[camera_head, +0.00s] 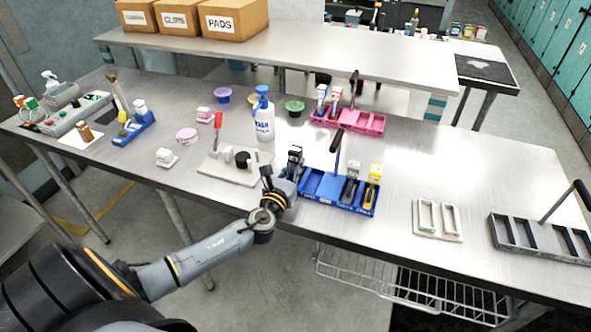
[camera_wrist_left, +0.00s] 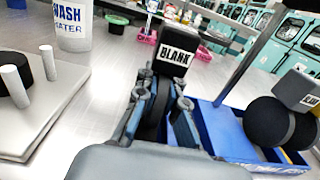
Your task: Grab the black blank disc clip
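The black blank disc clip (camera_wrist_left: 174,56) has a black top with a white BLANK label. In the head view the clip (camera_head: 295,157) stands at the left end of the blue tray (camera_head: 325,187). My left gripper (camera_wrist_left: 162,105) has its fingers close on both sides of the clip's dark lower part, apparently touching it. In the head view my left gripper (camera_head: 283,187) is at the tray's left end, and its fingertips are partly hidden. I cannot tell whether the clip is clear of its slot. My right gripper is not in view.
Other clips, one grey (camera_head: 351,184) and one yellow-topped (camera_head: 374,173), stand in the blue tray, whose upright handle (camera_head: 337,150) is nearby. A metal plate with pegs (camera_head: 230,170) and a wash bottle (camera_head: 264,120) are left. A pink tray (camera_head: 350,119) is behind.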

